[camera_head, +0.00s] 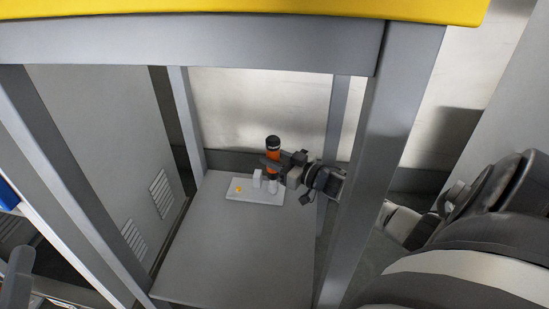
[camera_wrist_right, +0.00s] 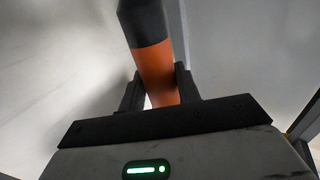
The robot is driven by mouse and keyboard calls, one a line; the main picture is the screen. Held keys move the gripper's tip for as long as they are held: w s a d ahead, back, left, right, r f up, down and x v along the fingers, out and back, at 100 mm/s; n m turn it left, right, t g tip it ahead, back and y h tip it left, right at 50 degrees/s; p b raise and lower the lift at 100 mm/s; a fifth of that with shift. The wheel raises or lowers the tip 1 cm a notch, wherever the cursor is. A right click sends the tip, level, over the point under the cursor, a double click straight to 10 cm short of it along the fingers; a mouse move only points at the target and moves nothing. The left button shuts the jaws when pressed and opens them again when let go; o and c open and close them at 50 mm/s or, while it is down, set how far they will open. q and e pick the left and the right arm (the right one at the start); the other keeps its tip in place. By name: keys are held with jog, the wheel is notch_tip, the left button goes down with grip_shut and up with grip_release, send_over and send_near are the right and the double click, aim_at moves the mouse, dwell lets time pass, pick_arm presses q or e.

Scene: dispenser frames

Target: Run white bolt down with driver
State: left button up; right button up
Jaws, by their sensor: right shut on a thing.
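The driver (camera_head: 272,154), orange with a black end, stands about upright over the white plate (camera_head: 233,197). My right gripper (camera_head: 274,168) reaches in from the right and is shut on the driver. In the right wrist view the orange driver (camera_wrist_right: 154,65) sits between the two dark fingers (camera_wrist_right: 160,92). A short white upright piece (camera_head: 272,187), which may be the white bolt, shows directly below the driver. I cannot tell whether the driver's tip touches it.
A white block (camera_head: 257,178) and a small yellow piece (camera_head: 238,189) are on the plate. The plate lies on a grey shelf (camera_head: 235,250), clear towards the front. Grey posts (camera_head: 385,140) and a yellow-topped beam (camera_head: 250,10) frame the opening.

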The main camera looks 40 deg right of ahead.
jog(key=shift+f+b, duration=0.7)
jog(key=shift+f, duration=0.1)
dwell(0.7)
jog(key=shift+f, duration=0.25)
dwell(1.0)
